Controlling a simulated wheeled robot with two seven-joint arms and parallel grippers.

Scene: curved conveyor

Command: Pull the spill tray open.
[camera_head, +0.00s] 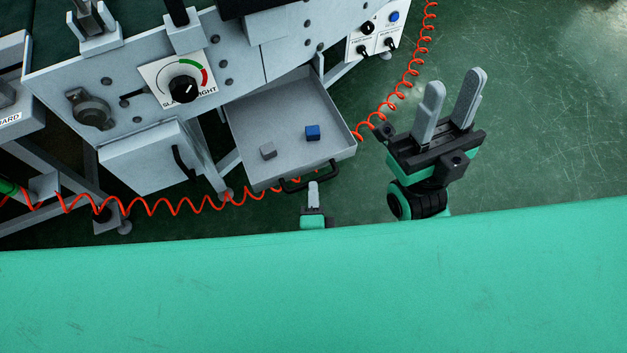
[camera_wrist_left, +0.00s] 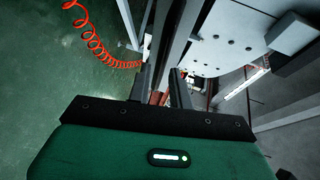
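The spill tray (camera_head: 237,127) is a shallow grey tray standing out from under the conveyor in the head view. My left gripper (camera_head: 313,186) is just in front of the handle. Its fingers stand apart in the left wrist view (camera_wrist_left: 160,82), with a narrow gap between them. I cannot tell whether they touch the handle. My right gripper (camera_head: 455,82) is open and empty, right of the tray.
A grey cabinet door (camera_head: 150,160) with a black handle hangs left of the tray. A dial panel (camera_head: 178,80) is above it. A red coiled hose (camera_head: 170,207) runs below and right of the tray. A large green surface (camera_head: 320,290) fills the bottom. Floor at the right is clear.

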